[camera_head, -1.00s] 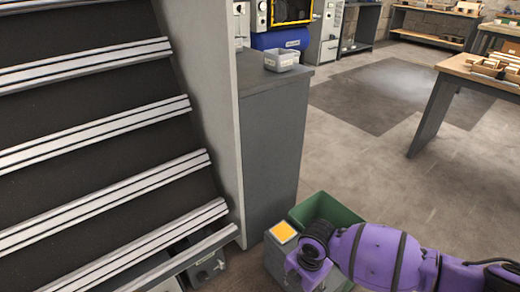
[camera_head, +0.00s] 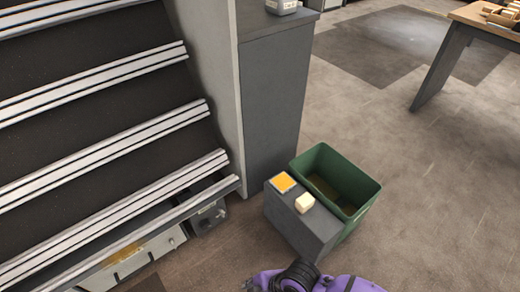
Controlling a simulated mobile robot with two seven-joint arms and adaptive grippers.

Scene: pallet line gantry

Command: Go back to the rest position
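Part of my purple arm (camera_head: 345,284) shows at the bottom edge, right of centre, just in front of a grey box. Its gripper is below the picture edge or hidden, so its fingers do not show. My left arm and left gripper are not in view. No gripper touches the block.
A green open bin (camera_head: 358,208) stands against the grey box. A dark rack with light rails (camera_head: 100,153) fills the left. A grey cabinet (camera_head: 272,103) stands behind the bin. A wooden table (camera_head: 480,18) is at upper right. The floor on the right is clear.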

